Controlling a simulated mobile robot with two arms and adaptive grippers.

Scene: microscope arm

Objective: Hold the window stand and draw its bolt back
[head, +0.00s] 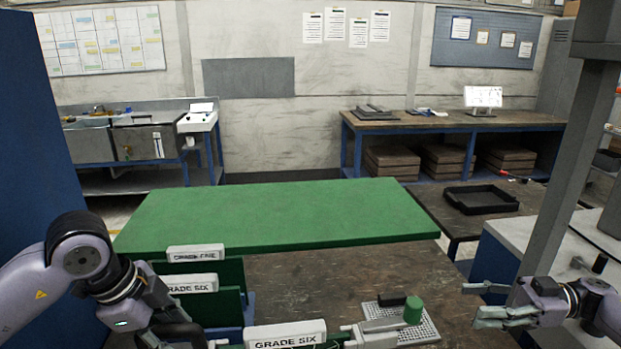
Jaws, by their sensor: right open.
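I cannot surely tell which piece is the window stand. A larger "GRADE SIX" plate (285,336) is at the bottom edge, cut off. A silver bar-like fitting (376,326), possibly the bolt, lies to its right. My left gripper (182,338) is at the bottom left beside the labelled pieces; its fingers are mostly hidden. My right gripper (488,304) is open and empty, right of the fitting and apart from it.
A perforated grey plate (428,328) carries a green cylinder (413,310) and a black block (391,300). A green board (270,212) covers the table's far part. A black tray (481,199) sits farther right. A grey post (572,165) rises at right.

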